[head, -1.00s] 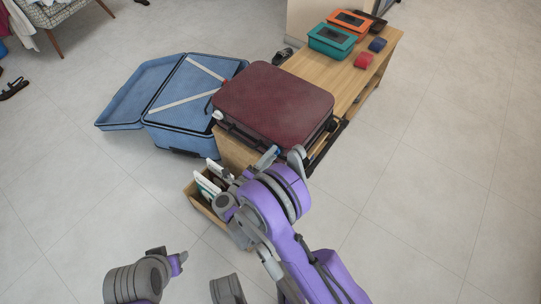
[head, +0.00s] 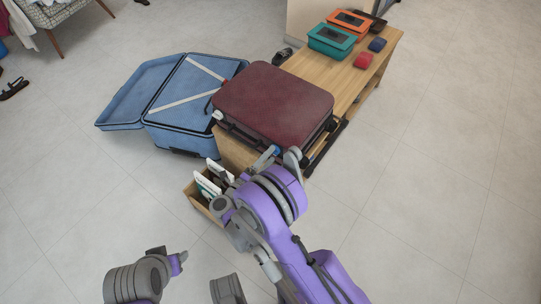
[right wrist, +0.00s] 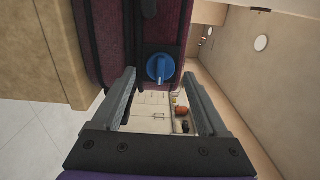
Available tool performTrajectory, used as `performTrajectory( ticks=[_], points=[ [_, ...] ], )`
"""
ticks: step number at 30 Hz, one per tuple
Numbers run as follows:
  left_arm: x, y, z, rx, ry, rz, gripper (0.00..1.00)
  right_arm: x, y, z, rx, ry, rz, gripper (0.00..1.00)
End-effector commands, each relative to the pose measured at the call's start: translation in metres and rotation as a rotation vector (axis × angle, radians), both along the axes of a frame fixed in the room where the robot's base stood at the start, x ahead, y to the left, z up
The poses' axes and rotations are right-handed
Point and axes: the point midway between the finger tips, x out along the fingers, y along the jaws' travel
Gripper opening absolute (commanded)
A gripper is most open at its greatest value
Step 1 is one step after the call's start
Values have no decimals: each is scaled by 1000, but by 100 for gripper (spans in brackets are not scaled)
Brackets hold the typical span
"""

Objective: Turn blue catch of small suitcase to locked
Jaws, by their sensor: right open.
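The small maroon suitcase (head: 275,105) lies shut on the wooden bench. Its blue catch (right wrist: 160,67) is a round knob on the suitcase's side, with its raised ridge about upright in the right wrist view. A bit of blue also shows by my gripper in the head view. My right gripper (right wrist: 160,78) is open, its two fingers on either side of the catch and pointing at the suitcase side. I cannot tell whether the fingers touch the case. Part of my left arm (head: 140,278) shows at the lower left, but its gripper does not show clearly.
An open blue suitcase (head: 187,100) stands on the floor to the left. Teal (head: 331,41) and orange (head: 349,22) boxes and small red and blue items sit on the bench (head: 340,80). A wooden box (head: 197,196) with upright items is near my right arm. Floor at right is clear.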

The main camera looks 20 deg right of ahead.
Motion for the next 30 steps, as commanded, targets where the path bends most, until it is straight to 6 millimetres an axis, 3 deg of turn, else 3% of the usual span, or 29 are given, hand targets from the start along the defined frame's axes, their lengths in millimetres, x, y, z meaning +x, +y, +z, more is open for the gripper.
performTrajectory(
  ticks=[13, 19, 30],
  points=[
    [-2, 0, 13, 0, -3, 0, 50, -51, 66, 1, 1, 0, 3, 76],
    [-2, 0, 14, 0, -3, 0, 50, -59, 76, 0, 1, 1, 0, 76],
    [-2, 0, 14, 0, -3, 0, 50, -60, 76, 0, 0, 0, -1, 76]
  ],
)
